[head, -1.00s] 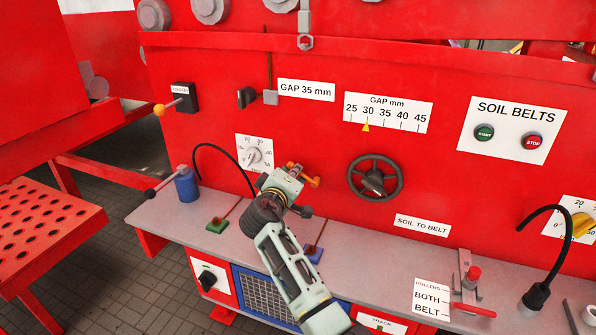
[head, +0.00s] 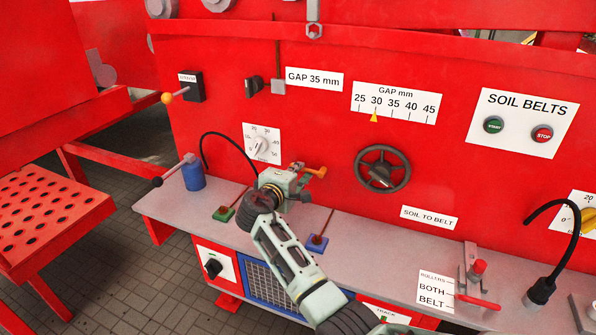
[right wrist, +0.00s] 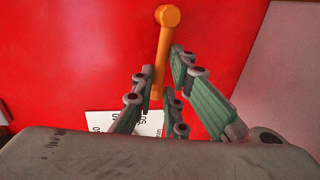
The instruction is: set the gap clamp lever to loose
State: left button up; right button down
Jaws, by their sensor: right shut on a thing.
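An orange lever (head: 316,172) with a round knob end stands out at the red panel, left of the black handwheel; no label on it is readable, and I take it for the gap clamp lever. My right gripper (head: 297,177) is at this lever. In the right wrist view the orange lever (right wrist: 161,50) runs between the green-padded fingers of my right gripper (right wrist: 165,92), which are closed about its shaft. The knob sticks out beyond the fingertips. The lever's base is partly hidden. My left gripper is in neither view.
A white dial (head: 262,144) and a hanging black cable are left of the gripper. The handwheel (head: 382,168) is to its right, below the GAP mm scale (head: 395,103), whose yellow pointer is near 30. Below, a grey shelf (head: 370,240) carries a blue block (head: 317,243).

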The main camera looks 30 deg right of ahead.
jog(key=shift+a+f, duration=0.2)
jog(key=shift+f, duration=0.1)
jog(key=c, duration=2)
grip_release()
jog(key=shift+o, duration=0.8)
jog(key=shift+w+r, duration=0.15)
jog(key=shift+a, duration=0.1)
jog(key=v, duration=1.2)
